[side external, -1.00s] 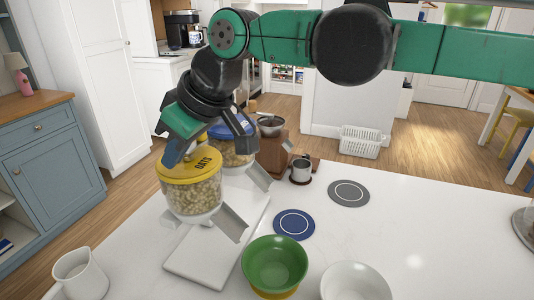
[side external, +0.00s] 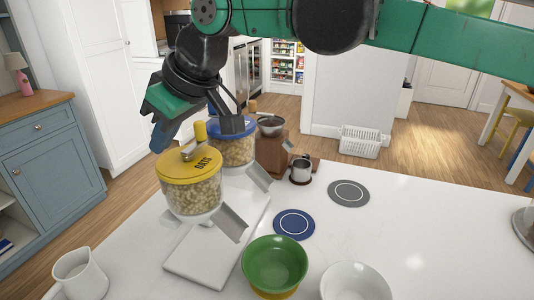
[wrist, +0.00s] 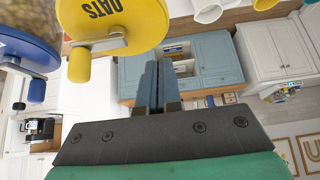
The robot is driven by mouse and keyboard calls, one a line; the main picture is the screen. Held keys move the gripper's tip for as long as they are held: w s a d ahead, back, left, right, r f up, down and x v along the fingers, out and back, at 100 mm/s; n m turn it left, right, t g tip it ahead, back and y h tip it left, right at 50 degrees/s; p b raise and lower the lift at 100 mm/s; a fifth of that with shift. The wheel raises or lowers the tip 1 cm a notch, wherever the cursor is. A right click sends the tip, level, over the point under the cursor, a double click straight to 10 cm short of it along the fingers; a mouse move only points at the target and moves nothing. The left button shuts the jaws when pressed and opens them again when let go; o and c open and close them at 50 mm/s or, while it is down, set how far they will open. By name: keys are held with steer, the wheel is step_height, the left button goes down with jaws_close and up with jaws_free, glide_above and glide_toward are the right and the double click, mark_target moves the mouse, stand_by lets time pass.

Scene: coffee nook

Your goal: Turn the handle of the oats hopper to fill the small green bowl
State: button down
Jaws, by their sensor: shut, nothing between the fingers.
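The oats hopper (side external: 190,195) is a clear jar of oats with a yellow lid marked OATS and a metal chute angled down to the right. Its handle, a metal crank with a yellow knob (side external: 200,131), stands on the lid; the knob also shows in the wrist view (wrist: 79,65). The small green bowl (side external: 275,262) stands in front right of the chute, not under it, on something yellow. Its visible inside is empty. My gripper (side external: 158,140) is shut and empty, above and left of the lid, apart from the handle. Its closed fingers show in the wrist view (wrist: 155,88).
A blue-lidded hopper (side external: 232,150) stands close behind. A white board (side external: 205,262) lies under the chutes. A white jug (side external: 80,275) is front left, a white bowl (side external: 355,283) front right. Blue (side external: 294,224) and grey coasters (side external: 349,193) lie on the counter, whose right side is largely clear.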

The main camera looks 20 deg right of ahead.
steer(key=shift+r, duration=2.55)
steer(key=s+d+f+m+t+h, duration=0.1)
steer(key=d+f+m, duration=0.1)
steer(key=d, duration=0.7)
steer(key=s+d+f+m+t+h, duration=0.1)
steer(key=d+m, duration=0.1)
steer(key=d, duration=0.6)
steer(key=s+d+f+m+h, duration=0.2)
steer(key=s+d+f+m, duration=0.3)
steer(key=s+d+f, duration=0.5)
steer(key=d+f, duration=0.2)
steer(key=d, duration=0.1)
steer(key=shift+s+d+f+h, duration=0.15)
steer(key=shift+s+f+h, duration=0.15)
steer(key=shift+h, duration=0.1)
